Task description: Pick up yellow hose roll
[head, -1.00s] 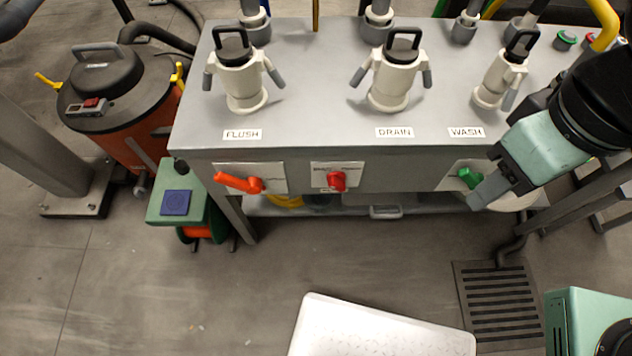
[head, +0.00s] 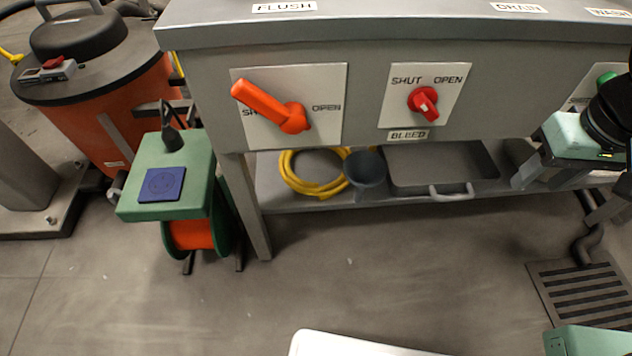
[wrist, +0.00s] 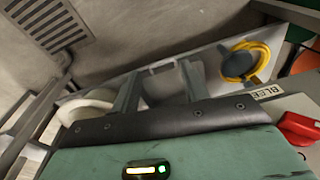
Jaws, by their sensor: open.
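The yellow hose roll (head: 318,190) lies coiled on the lower shelf under the grey bench in the head view. The dark funnel (head: 366,176) stands at its right and hides part of the coil. The roll also shows in the wrist view (wrist: 251,45) at upper right, partly behind the funnel. My gripper (head: 530,172) is at the right edge of the head view, in front of the bench and well to the right of the roll. In the wrist view its two fingers (wrist: 158,88) are apart with nothing held between them.
A grey tray (head: 440,165) with a handle sits on the shelf between funnel and gripper. Orange (head: 272,108) and red (head: 424,102) valve handles stick out above the shelf. A green hose reel (head: 178,180) stands left of the bench leg.

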